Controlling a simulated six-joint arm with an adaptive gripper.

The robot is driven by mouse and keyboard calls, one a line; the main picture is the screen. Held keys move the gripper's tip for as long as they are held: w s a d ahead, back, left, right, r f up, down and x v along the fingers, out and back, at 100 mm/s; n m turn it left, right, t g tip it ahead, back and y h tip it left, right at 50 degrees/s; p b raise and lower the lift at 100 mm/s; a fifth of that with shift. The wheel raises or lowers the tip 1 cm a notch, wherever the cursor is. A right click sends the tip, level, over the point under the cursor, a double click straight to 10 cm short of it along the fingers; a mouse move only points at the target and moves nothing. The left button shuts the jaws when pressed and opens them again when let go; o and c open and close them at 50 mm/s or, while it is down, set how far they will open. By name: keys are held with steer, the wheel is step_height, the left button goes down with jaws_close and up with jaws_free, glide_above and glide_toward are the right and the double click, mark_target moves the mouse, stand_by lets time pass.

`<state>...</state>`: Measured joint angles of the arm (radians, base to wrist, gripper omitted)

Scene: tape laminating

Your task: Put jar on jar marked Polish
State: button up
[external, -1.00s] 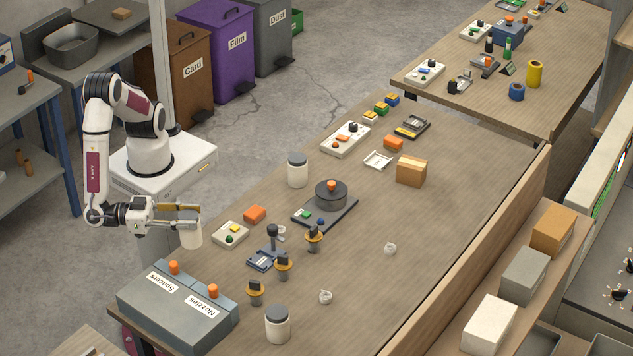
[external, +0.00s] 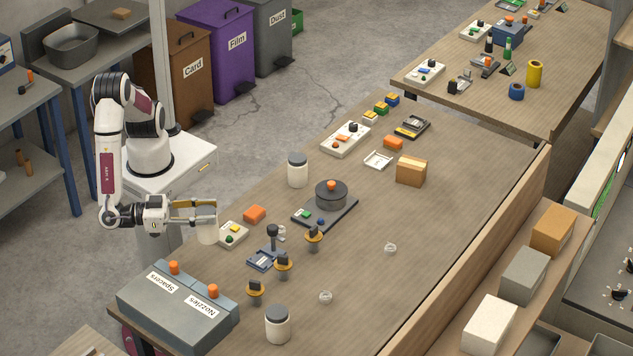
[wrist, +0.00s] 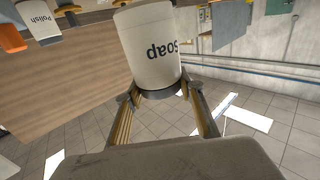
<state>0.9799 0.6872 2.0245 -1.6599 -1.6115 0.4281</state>
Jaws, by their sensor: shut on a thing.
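My gripper (external: 195,213) is shut on a white jar (external: 207,228), held around its top above the table's left edge. In the wrist view, where things appear upside down, this jar (wrist: 150,40) is marked Soap and its dark top sits between my fingertips (wrist: 170,97). The jar marked Polish (wrist: 38,12) shows at the upper left of the wrist view, cut by the frame. It appears to be the white jar with a grey lid (external: 277,326) at the table's near end, apart from my gripper. Its label is not visible in the external view.
A grey box marked Spacers and Nozzles (external: 180,312) stands left of the near jar. Several yellow-collared knobs (external: 283,265) and a blue stand (external: 266,260) lie between. Another white jar (external: 297,170) stands farther back. The table's right half is mostly clear.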

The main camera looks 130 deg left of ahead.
steer(key=w+a+r+m+t+h, duration=0.1)
steer(key=w+r+m+t+h, duration=0.2)
steer(key=w, duration=0.9)
steer(key=w+a+r+m+h, duration=0.15)
steer(key=w+r, duration=0.25)
steer(key=w, duration=0.8)
steer(key=w+d+r+m+h, duration=0.3)
steer(key=w+d+m+h, duration=0.2)
steer(key=d+h, duration=0.5)
steer(key=shift+w+d+r+m+t, duration=0.2)
steer(key=shift+w+d+m+t, duration=0.2)
steer(key=shift+w+d, duration=0.95)
steer(key=shift+s+d+h, duration=0.1)
steer(key=shift+h, duration=0.15)
step_height(320, 180, down, 6)
steer(key=shift+f, duration=0.15)
steer(key=shift+f, duration=1.85)
